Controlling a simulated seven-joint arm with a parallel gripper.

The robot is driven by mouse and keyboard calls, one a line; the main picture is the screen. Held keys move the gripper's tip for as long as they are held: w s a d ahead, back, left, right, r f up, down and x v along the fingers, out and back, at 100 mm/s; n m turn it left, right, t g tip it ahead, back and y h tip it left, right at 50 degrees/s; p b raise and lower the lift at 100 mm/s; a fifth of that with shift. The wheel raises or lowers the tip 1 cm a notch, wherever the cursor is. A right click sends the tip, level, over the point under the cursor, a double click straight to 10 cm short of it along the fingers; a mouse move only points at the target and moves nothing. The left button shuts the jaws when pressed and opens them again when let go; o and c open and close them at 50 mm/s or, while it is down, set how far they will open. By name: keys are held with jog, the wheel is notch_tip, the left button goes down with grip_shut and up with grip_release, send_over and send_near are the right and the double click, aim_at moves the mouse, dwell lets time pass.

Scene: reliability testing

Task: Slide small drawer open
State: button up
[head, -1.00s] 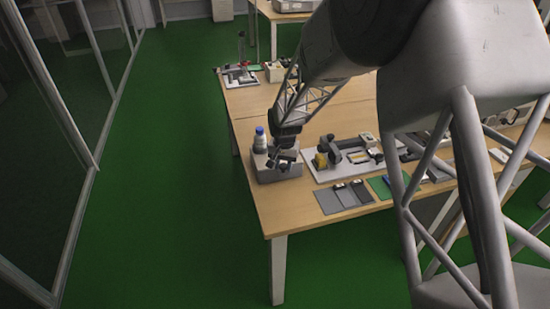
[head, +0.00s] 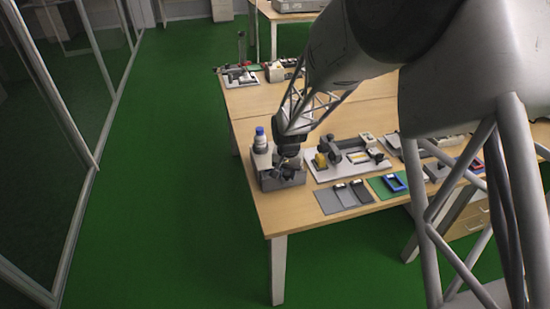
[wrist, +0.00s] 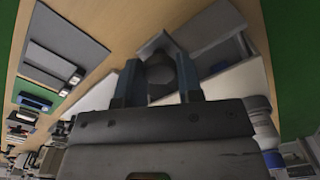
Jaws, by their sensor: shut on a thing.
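The small drawer unit is a grey box (head: 263,161) at the near left corner of the table. A darker grey part (head: 284,183), apparently the drawer front, shows at its near side; how far it stands out is hard to tell. My gripper (head: 287,160) is over this part. In the wrist view, my gripper's two bluish fingers (wrist: 157,82) stand on both sides of a grey rounded piece (wrist: 159,72), apparently the drawer's handle, and are shut on it. Grey and white panels of the unit (wrist: 205,25) show beyond; my gripper body hides the lower part.
A white board with a yellow part and a black device (head: 330,165) lies to the right. A grey plate (head: 345,196) is in front. The table edge is close on the left.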

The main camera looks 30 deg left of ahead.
jog(key=s+d, duration=0.4)
jog(key=s, duration=0.1)
jog(key=shift+d, duration=0.4)
dwell(0.3)
dwell(0.4)
jog(key=o, duration=0.5)
jog(key=shift+r, duration=0.15)
jog(key=shift+r, duration=2.35)
